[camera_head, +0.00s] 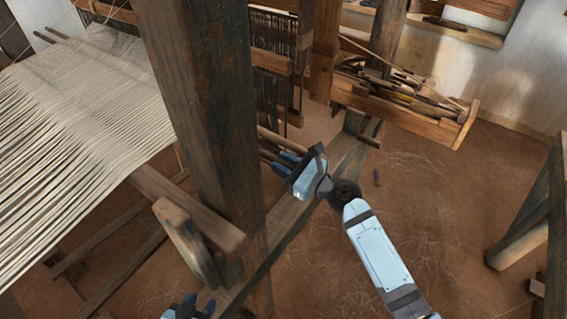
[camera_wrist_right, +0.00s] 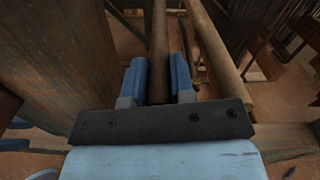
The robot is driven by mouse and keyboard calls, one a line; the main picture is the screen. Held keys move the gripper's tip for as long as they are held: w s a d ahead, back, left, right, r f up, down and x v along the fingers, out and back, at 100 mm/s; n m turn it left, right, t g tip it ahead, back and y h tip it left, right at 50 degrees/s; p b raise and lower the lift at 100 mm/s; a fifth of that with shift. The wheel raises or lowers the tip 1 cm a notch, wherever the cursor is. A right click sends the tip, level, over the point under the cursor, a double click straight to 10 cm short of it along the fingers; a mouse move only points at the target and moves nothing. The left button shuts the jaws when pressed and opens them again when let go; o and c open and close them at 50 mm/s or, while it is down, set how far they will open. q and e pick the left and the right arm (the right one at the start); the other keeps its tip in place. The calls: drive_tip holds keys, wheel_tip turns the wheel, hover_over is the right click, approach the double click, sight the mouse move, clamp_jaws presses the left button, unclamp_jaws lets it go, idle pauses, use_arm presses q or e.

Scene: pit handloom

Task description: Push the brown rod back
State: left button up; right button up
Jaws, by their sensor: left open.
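The dark brown rod (camera_wrist_right: 159,45) runs away from the camera in the right wrist view, with its near end between the blue fingers of my right gripper (camera_wrist_right: 159,80). The fingers sit on both sides of the rod and look closed on it, with little or no gap. In the head view my right gripper (camera_head: 284,163) is beside the dark loom post, at the ends of the rods, and the held part is hard to make out. My left gripper (camera_head: 187,310) is at the bottom edge, partly cut off, open and apart from the rod.
A lighter rod (camera_wrist_right: 220,55) runs close on the right of the brown rod. The thick wooden post (camera_head: 205,110) stands left of my right gripper. White warp threads (camera_head: 75,110) stretch at left. A wooden tray of sticks (camera_head: 400,100) is behind.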

clamp_jaws()
drive_tip(key=s+a+p, duration=0.2)
drive_tip(key=s, duration=0.1)
drive_tip(key=shift+a+f, duration=0.1)
drive_tip(key=shift+a, duration=0.05)
drive_tip(key=o, duration=0.7)
unclamp_jaws()
drive_tip(key=shift+s+a, duration=0.1)
drive_tip(key=shift+s, duration=0.05)
